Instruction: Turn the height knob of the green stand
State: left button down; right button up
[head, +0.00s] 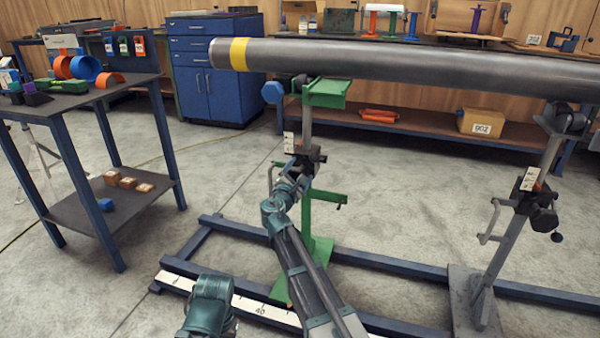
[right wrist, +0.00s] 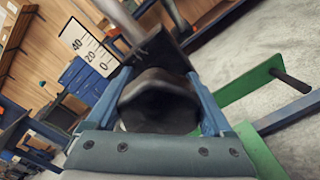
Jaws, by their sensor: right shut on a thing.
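The green stand (head: 317,250) stands upright under the left part of a long grey pipe (head: 400,62) with a yellow band near its end. Its green head (head: 327,92) is just beneath the pipe; I cannot tell whether they touch. My right gripper (head: 303,166) is at the stand's post, at knob height. In the right wrist view, its blue fingers (right wrist: 160,108) are shut on the dark height knob (right wrist: 158,92), one on each side. In the head view the gripper largely hides the knob. A white scale plate (right wrist: 90,46) shows beside it.
A grey stand (head: 487,285) holds up the pipe at right. Blue floor rails (head: 390,262) and a white floor scale (head: 262,309) run below. A side table (head: 95,92) with coloured parts stands left. A blue cabinet (head: 212,85) and workbench are behind. The left floor is mostly clear.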

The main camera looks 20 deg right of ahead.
dwell(0.3)
jog(key=o, duration=1.1)
jog(key=shift+s+a, duration=0.1)
jog(key=v, duration=1.3)
jog(key=shift+s+a, duration=0.2)
jog(key=shift+s, duration=0.05)
